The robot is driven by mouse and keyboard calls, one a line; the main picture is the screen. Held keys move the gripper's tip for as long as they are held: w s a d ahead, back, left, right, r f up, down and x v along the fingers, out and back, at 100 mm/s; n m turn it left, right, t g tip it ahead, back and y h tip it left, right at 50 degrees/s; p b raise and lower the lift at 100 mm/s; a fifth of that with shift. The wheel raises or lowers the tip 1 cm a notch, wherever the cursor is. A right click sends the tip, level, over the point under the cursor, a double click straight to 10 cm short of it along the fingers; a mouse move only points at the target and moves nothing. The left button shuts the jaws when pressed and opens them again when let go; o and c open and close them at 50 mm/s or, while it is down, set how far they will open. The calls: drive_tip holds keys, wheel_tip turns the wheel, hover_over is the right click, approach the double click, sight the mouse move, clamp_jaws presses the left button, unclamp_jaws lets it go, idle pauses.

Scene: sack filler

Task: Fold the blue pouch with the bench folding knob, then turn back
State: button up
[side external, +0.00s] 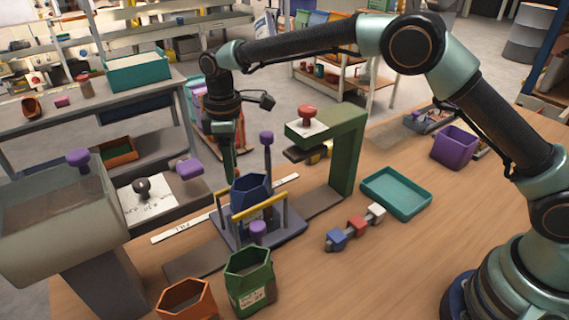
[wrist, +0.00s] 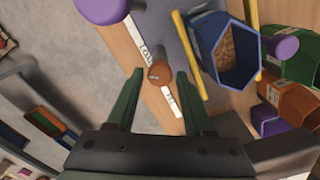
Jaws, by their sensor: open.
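The blue pouch (side external: 250,188) stands upright in a blue-grey bench fixture (side external: 290,228) with yellow bars. The wrist view shows the pouch (wrist: 220,32) open at the top, with tan grains inside. My gripper (side external: 231,178) is open, pointing down just left of the pouch. In the wrist view a small brown round knob (wrist: 160,73) appears between the spread fingertips of my gripper (wrist: 160,72), with a gap on each side. The knob lies over a white lettered strip (wrist: 150,52). I cannot tell its depth relative to the fingertips. In the side view my gripper hides it.
Purple knobs stand behind (side external: 266,138) and in front (side external: 258,229) of the pouch. A green press frame (side external: 346,150) with a red knob rises right. Green (side external: 250,278) and orange (side external: 187,302) pouches stand in front. A teal tray (side external: 397,192) and coloured blocks (side external: 357,226) lie right.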

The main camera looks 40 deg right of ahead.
drive_tip(key=shift+f, duration=0.25)
clamp_jaws()
drive_tip(key=shift+m, duration=0.5)
drive_tip(key=m, duration=0.3)
drive_tip(key=shift+m, duration=0.4)
drive_tip(key=m, duration=0.4)
drive_tip(key=shift+r+m, duration=0.1)
drive_tip(key=shift+m, duration=0.3)
